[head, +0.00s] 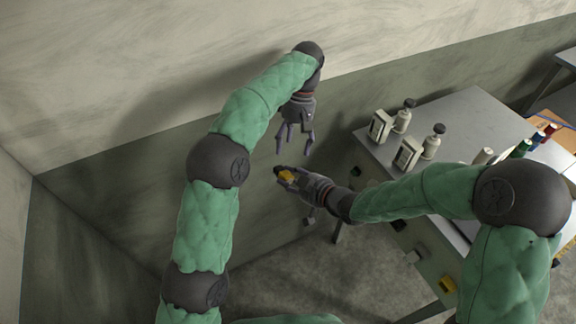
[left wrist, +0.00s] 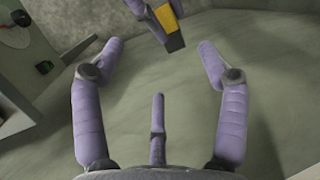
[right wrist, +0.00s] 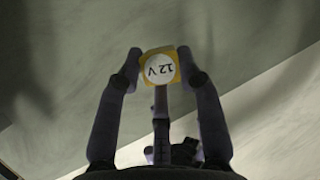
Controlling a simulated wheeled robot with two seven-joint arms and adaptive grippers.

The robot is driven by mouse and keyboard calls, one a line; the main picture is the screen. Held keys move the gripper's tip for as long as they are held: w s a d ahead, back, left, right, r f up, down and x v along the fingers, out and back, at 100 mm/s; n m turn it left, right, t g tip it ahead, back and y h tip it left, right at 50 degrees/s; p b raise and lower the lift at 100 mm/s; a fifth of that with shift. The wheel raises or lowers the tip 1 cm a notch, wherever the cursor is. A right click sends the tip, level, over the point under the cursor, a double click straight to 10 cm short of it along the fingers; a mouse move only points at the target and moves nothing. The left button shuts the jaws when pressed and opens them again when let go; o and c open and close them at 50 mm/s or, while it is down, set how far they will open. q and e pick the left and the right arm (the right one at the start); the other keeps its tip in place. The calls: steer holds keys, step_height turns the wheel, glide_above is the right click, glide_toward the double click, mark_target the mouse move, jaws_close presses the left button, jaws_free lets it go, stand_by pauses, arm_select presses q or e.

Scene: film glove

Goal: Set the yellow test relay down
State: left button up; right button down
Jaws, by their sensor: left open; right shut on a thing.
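The yellow test relay (head: 287,176) is held in my right gripper (head: 283,174), in the air to the left of the table. In the right wrist view the relay (right wrist: 159,68) shows a white round label reading "12 V" between the fingertips. In the left wrist view part of the relay (left wrist: 166,17) shows yellow at the top, with a dark end. My left gripper (head: 294,147) is open and empty, fingers pointing down, a little above the relay and apart from it. Its spread fingers also show in the left wrist view (left wrist: 160,65).
A grey table (head: 468,107) stands at the right with meters, white bottles and coloured spools on it. A wall (head: 110,205) is behind my arms. Open floor (head: 275,285) lies below.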

arm_select(q)
steer(key=shift+x, duration=4.15)
steer(key=c, duration=1.3)
steer(key=shift+o, duration=0.2)
arm_select(e)
steer(key=c, duration=0.7)
jaws_free()
steer(key=shift+c, duration=0.2)
